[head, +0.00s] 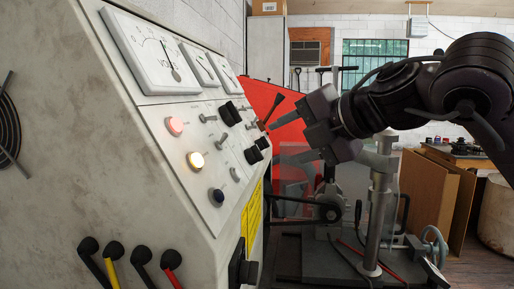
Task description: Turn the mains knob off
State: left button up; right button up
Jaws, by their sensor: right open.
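A grey test bench panel (160,140) with gauges, lamps, switches and knobs fills the left side. A black knob (229,113) sits below the gauges, and two more black knobs, a nearer one (253,155) and a farther one (262,143), sit lower right. I cannot read labels to tell which is the mains knob. My right gripper (279,141) comes in from the right with its fingers apart, pointing at the panel's right edge near the lower knobs. Nothing shows between its fingers. Whether a fingertip touches the panel is unclear. My left gripper is out of view.
A red guard (262,97) and a metal stand (378,215) stand behind and below my gripper. Cardboard (425,195) leans at the right.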

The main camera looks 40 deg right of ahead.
aim_at(248, 272)
jog(key=k+j, duration=0.35)
jog(key=j, duration=0.2)
jog(key=k+j, duration=0.35)
jog(key=j, duration=0.15)
jog(key=k+j, duration=0.35)
jog(key=j, duration=0.2)
